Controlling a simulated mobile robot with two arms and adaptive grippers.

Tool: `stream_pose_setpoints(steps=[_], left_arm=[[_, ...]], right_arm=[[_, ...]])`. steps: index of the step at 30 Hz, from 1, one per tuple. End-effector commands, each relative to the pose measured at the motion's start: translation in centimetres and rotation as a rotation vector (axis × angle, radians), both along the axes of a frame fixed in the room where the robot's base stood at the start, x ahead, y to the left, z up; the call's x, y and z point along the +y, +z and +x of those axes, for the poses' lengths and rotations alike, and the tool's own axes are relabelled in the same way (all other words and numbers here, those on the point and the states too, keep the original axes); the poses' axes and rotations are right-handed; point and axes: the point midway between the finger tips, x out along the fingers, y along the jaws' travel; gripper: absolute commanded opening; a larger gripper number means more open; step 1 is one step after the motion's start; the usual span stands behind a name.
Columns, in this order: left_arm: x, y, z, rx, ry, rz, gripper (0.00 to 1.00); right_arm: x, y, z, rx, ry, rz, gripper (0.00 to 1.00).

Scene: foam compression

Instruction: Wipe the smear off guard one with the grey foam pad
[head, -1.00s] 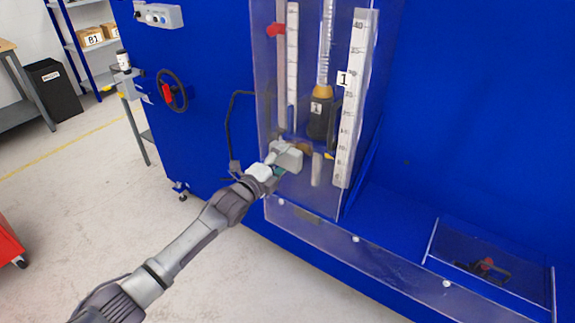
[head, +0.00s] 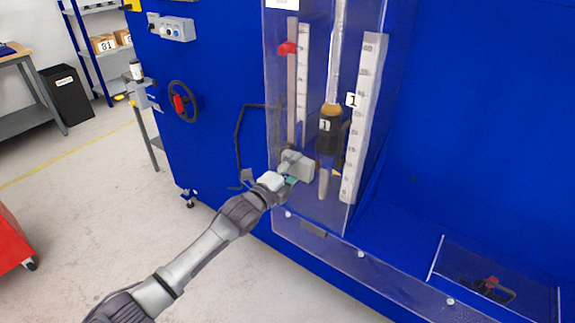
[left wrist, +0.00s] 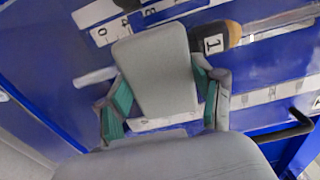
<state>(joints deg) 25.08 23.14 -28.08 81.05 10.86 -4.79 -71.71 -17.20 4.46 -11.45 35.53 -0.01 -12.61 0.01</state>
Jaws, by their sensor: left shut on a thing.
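My left gripper (head: 287,180) is shut on the grey foam pad (head: 298,163), in front of the lower part of the clear guard (head: 309,75) marked 1. In the left wrist view the pad (left wrist: 156,70) sits between the green-lined fingers of the gripper (left wrist: 162,100). The pad is at or very near the guard; I cannot tell whether it touches. I cannot make out a smear; the pad and gripper cover part of the panel. My right gripper is not in view.
Behind the guard stand a black and tan plunger (head: 328,130) and a white scale (head: 364,115). A handwheel (head: 183,101) is on the blue machine to the left. A low clear cover (head: 492,275) is at lower right. Open floor lies at left.

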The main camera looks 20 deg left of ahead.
Motion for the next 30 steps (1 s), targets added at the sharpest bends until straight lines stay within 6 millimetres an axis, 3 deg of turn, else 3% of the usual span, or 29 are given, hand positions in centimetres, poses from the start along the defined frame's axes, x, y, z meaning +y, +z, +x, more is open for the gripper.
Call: stream_pose_setpoints(steps=[19, 30], left_arm=[[-4.2, 0.1, -1.5, -0.001, -0.005, -0.003, 0.39], [-5.8, 0.1, -2.2, 0.000, -0.004, -0.002, 0.39]], right_arm=[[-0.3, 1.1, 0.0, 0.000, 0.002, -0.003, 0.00], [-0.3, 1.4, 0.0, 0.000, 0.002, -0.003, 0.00]])
